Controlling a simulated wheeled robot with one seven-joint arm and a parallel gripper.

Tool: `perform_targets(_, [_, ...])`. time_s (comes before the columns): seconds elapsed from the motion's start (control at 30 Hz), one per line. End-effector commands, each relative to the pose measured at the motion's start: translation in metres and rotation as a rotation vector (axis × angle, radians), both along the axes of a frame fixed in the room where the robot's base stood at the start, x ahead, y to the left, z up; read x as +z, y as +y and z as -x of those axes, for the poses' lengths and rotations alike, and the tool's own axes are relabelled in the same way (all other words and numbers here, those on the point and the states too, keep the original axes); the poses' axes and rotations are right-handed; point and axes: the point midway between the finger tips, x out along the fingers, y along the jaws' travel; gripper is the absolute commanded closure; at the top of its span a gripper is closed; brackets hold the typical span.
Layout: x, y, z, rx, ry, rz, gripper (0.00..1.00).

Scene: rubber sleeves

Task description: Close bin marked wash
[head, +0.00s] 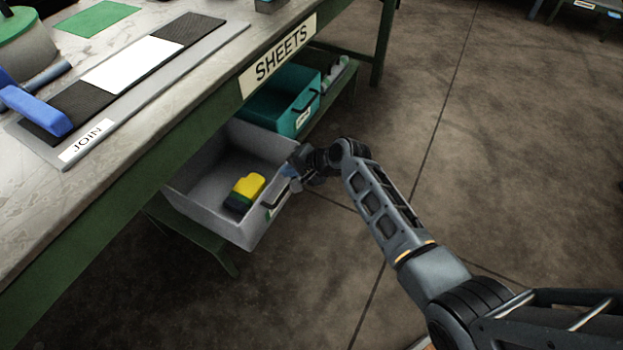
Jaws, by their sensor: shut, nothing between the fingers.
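A grey open-topped bin (205,186) sits on the low shelf under the workbench, pulled out past the bench edge. A yellow and dark object (247,190) lies inside it. The bin has a dark handle (275,201) on its front, with a bit of green beside it. Any wash label is not readable. A teal bin (262,113) with a handle and a small white label sits behind it, farther along the shelf. My gripper (291,172) is at the grey bin's front right corner, close to its rim. I cannot tell whether it touches the bin.
The workbench (150,150) with a green frame and a SHEETS sign (279,54) overhangs the shelf. On top are a tray marked JOIN (197,62) and a blue-handled tool (38,108). The floor to the right is clear.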

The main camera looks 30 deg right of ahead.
Motion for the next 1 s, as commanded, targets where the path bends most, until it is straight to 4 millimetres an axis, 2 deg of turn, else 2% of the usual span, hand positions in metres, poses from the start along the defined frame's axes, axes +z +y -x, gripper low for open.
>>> perform_targets(0.03, [-0.002, 0.008, -0.013, 0.003, -0.002, 0.0, 1.0])
perform_targets(0.2, [-0.002, 0.028, -0.047, 0.003, -0.003, 0.001, 1.0])
perform_targets(0.43, [-0.002, 0.046, -0.08, 0.001, -0.001, 0.0, 1.0])
perform_targets(0.63, [-0.001, 0.054, -0.094, 0.0, 0.0, 0.0, 1.0])
perform_targets(1.0, [0.0, 0.057, -0.099, -0.001, -0.003, 0.001, 1.0])
